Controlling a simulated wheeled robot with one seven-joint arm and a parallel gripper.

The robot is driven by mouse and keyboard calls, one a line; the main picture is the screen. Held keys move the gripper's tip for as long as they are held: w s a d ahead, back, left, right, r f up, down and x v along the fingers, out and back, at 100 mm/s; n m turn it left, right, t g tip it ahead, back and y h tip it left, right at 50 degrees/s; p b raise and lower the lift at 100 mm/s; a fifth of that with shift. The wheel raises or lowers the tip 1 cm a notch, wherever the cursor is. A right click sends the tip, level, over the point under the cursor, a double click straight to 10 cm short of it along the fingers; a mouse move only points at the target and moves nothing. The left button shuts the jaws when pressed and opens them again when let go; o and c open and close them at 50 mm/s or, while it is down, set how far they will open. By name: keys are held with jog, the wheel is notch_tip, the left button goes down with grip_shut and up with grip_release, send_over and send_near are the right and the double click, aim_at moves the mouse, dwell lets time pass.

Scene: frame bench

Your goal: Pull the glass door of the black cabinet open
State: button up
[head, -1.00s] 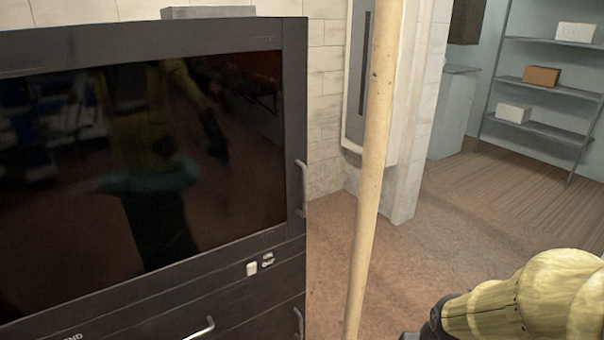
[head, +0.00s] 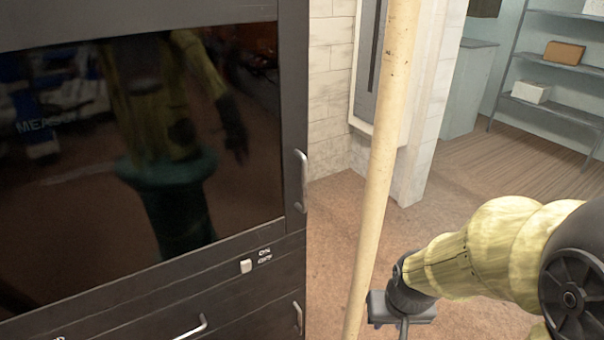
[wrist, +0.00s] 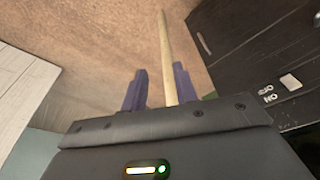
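The black cabinet (head: 292,110) fills the left of the head view. Its dark glass door (head: 150,150) is shut and reflects my body. A vertical metal handle (head: 301,182) is at the door's right edge. My gripper (head: 402,322) is low, right of the cabinet and the pole, apart from the handle. In the wrist view its two fingers (wrist: 156,88) are spread with a gap between them. The cabinet's dark front (wrist: 255,60) shows at the upper right there, with an on/off switch (wrist: 291,82). The glass door handle cannot be made out for sure in the wrist view.
A pale pole (head: 378,170) stands upright between the cabinet and my arm; it also shows beyond the fingers in the wrist view (wrist: 165,50). Drawer handles (head: 190,328) sit below the door. Shelves (head: 560,65) stand at the back right. Brown floor is free between.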

aim_at(306, 176)
jog(key=w+d+r+n+t+p, duration=0.1)
jog(key=w+r+t, duration=0.15)
jog(key=w, duration=0.25)
jog(key=w+r+n+t+y+p, duration=0.1)
jog(key=w+t, duration=0.2)
jog(key=w, duration=0.2)
jog(key=w+d+r+n+t+p, duration=0.1)
jog(key=w+r+t, duration=0.1)
jog(key=w, duration=0.2)
jog(key=a+r+n+t+y+p, duration=0.2)
jog(key=a+r+n+y, duration=0.4)
jog(key=r+y, duration=0.4)
jog(key=shift+w+a+t+y, duration=0.4)
jog(key=shift+a+y, duration=0.25)
jog(key=shift+y, duration=0.25)
jog(key=shift+w+a, duration=0.1)
jog(key=shift+w, duration=0.1)
jog(key=p+x, duration=0.6)
jog(key=x, duration=1.1)
jog(key=shift+a+f, duration=0.1)
jog(key=shift+f, duration=0.05)
